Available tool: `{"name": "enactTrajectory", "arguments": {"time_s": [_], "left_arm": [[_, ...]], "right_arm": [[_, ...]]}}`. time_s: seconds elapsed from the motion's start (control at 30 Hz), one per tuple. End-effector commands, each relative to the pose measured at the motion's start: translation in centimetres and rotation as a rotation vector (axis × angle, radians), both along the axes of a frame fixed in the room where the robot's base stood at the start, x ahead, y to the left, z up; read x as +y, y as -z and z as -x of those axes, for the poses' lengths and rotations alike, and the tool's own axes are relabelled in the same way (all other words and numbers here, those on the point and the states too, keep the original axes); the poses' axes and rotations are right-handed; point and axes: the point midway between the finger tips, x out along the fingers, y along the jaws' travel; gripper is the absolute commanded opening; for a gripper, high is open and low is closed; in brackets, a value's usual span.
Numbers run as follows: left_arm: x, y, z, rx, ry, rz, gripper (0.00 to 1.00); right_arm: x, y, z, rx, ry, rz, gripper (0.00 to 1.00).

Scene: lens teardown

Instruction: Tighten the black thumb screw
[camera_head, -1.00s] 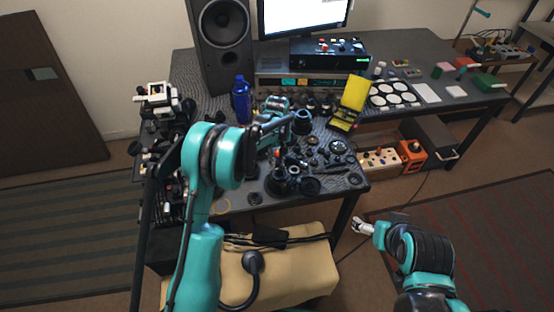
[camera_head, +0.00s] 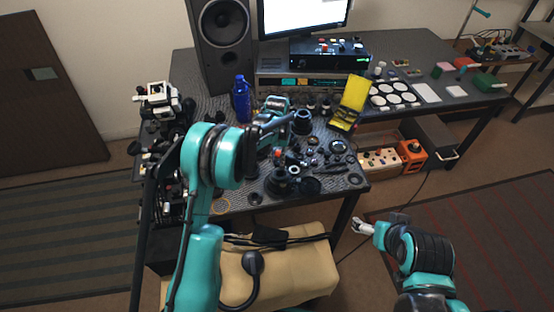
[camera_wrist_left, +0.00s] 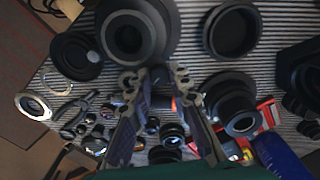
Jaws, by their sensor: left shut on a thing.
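In the left wrist view, my left gripper (camera_wrist_left: 157,78) has its two fingertips close around a small dark part. This is probably the black thumb screw (camera_wrist_left: 159,81), at the near side of a large black lens barrel (camera_wrist_left: 128,36). The fingers hide most of the screw, so its seating cannot be told. In the head view, my left gripper (camera_head: 277,152) is small and low over the lens parts on the table, with the screw too small to make out. My right gripper (camera_head: 363,227) hangs right of the table, away from the parts; its jaw opening is unclear.
Several black lens rings and barrels crowd the table (camera_head: 222,112). A speaker (camera_head: 221,45) and a monitor (camera_head: 305,15) stand at the back.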

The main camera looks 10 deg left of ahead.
Motion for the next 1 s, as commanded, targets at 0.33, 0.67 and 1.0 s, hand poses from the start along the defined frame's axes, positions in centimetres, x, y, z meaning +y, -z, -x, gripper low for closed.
{"name": "enactTrajectory", "arguments": {"time_s": [0.33,0.67,1.0], "left_arm": [[-0.01,0.01,0.01,0.000,0.163,0.000,0.00],[-0.01,0.01,0.01,0.000,0.201,0.000,0.00],[-0.01,0.01,0.00,0.000,0.201,0.000,0.35]], "right_arm": [[0.00,0.05,0.00,0.000,0.000,0.000,0.85],[0.00,0.05,0.00,0.000,0.000,0.000,0.85],[0.00,0.05,0.00,0.000,0.000,0.000,0.85]]}}
